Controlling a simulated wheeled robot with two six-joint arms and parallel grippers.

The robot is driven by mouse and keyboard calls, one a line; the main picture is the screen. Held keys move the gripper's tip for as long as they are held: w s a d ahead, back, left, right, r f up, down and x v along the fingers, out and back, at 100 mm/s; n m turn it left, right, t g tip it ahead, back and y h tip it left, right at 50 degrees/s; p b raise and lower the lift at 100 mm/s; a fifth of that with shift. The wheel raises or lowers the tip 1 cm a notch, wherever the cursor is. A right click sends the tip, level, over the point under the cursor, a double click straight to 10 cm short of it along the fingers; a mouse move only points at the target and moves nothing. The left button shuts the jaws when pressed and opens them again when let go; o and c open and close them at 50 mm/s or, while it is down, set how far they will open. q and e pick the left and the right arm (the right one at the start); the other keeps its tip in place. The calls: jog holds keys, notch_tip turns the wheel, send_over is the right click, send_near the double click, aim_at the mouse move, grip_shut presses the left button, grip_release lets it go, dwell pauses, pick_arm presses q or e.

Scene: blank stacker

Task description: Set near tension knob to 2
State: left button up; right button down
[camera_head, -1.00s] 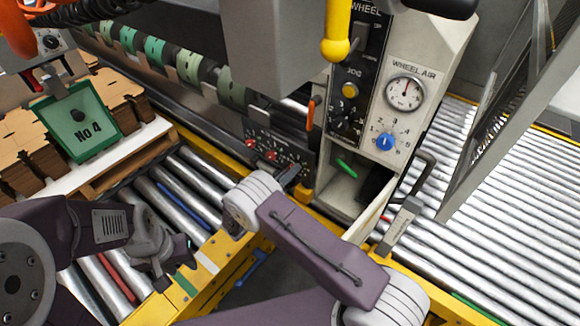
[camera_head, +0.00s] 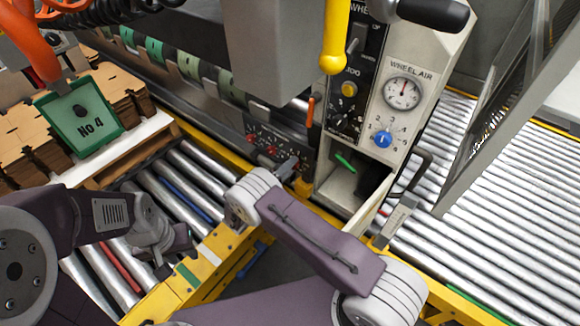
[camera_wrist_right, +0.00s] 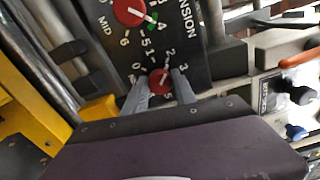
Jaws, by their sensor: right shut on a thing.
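In the right wrist view, the near tension knob (camera_wrist_right: 159,81) is a small red knob with a white pointer line. It sits on a dark panel with a printed scale, and the pointer is directed at about the 2 mark. My right gripper (camera_wrist_right: 160,92) is shut on this knob, one finger on each side. In the head view, my right gripper (camera_head: 285,172) reaches the lower end of the dark tension panel (camera_head: 262,137), and the near knob is mostly hidden there. My left gripper (camera_head: 172,248) hangs above the rollers at lower left, away from the panel; its jaws are unclear.
A second red knob (camera_wrist_right: 130,12), by the MID label, is just beyond the near one. A wheel air cabinet (camera_head: 372,125) with a gauge (camera_head: 403,92) and a blue knob (camera_head: 381,139) stands to the right. A yellow rail (camera_head: 215,255) runs below my right arm.

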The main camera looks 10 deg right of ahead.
dwell(0.4)
jog(key=c, duration=1)
grip_release()
jog(key=p+v, duration=0.1)
jog(key=v, duration=0.8)
